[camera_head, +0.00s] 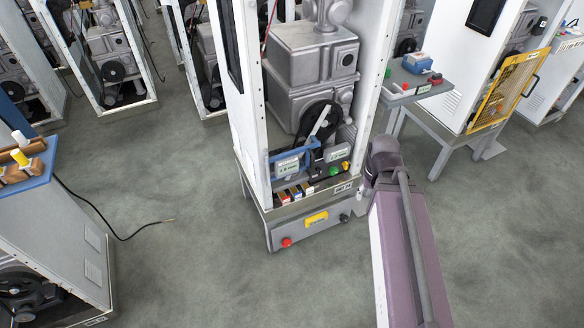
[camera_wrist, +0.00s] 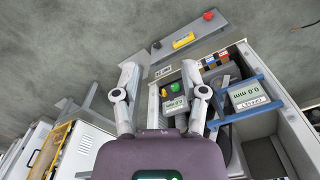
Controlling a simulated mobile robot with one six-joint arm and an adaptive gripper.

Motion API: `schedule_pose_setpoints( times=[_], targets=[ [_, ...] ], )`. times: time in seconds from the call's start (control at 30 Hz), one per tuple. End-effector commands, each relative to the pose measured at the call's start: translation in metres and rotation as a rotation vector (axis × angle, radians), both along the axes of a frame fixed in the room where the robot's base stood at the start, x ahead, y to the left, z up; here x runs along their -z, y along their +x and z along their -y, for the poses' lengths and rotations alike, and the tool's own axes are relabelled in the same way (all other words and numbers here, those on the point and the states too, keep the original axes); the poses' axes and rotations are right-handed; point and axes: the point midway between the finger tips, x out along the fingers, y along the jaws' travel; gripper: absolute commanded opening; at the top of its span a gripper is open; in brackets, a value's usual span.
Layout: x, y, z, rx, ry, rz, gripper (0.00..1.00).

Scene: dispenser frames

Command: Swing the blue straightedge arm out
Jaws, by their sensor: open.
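The blue straightedge arm (camera_head: 292,150) is in the lower front of the open dispenser cabinet, beside grey display units. In the wrist view its blue bars (camera_wrist: 240,119) lie right of my gripper, around a grey display reading 0.0 mm (camera_wrist: 250,95). My gripper (camera_wrist: 158,70) is open, its two fingers spread wide with nothing between them. The right finger is close to the cabinet's front and a second display; I cannot tell whether it touches. In the head view my purple arm reaches the cabinet's right side, and the fingers are not clearly visible.
The white dispenser cabinet (camera_head: 248,100) holds grey machinery and a black wheel (camera_head: 320,117). Green and yellow knobs (camera_head: 345,165) sit at its front right. Its base has a red button (camera_head: 286,242). A grey side table (camera_head: 415,82) stands right. Open floor lies in front.

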Motion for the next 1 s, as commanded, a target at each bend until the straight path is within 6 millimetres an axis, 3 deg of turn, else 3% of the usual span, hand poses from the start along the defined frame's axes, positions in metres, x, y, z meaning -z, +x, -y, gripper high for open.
schedule_pose_setpoints(
  times=[0.37, 1.0],
  targets=[
    [0.015, 0.007, -0.006, -0.041, 0.048, 0.01, 0.52],
    [0.1, 0.071, -0.054, -0.42, 0.484, 0.234, 0.52]
  ],
)
